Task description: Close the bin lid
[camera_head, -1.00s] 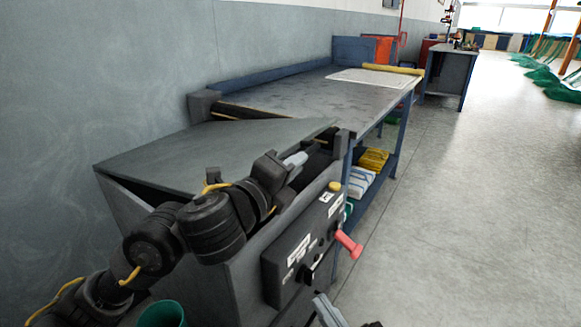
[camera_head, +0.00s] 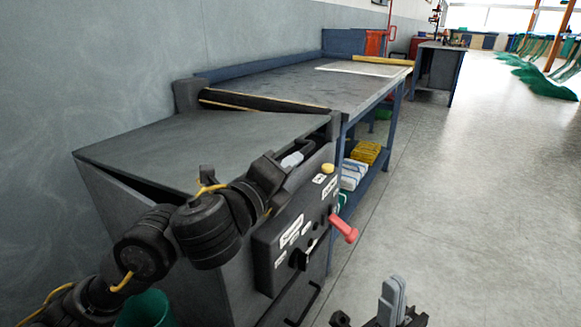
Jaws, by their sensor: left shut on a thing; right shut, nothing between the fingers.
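The bin lid (camera_head: 205,145) is a flat grey panel on top of the grey bin (camera_head: 130,205), against the wall. A dark gap shows under its near left edge, so it is slightly raised there. My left gripper (camera_head: 298,158) is at the lid's front edge near the right corner, shut on the lid's edge; its arm hides much of the front edge. My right gripper (camera_head: 393,296) is low at the bottom of the view, fingers together and empty, to the right of the bin and apart from it.
A control panel (camera_head: 292,240) with a red lever (camera_head: 344,229) and yellow button (camera_head: 327,168) is on the bin's front. A long workbench (camera_head: 290,88) adjoins the bin behind. A green bucket (camera_head: 146,309) stands at the lower left. The floor (camera_head: 470,200) to the right is clear.

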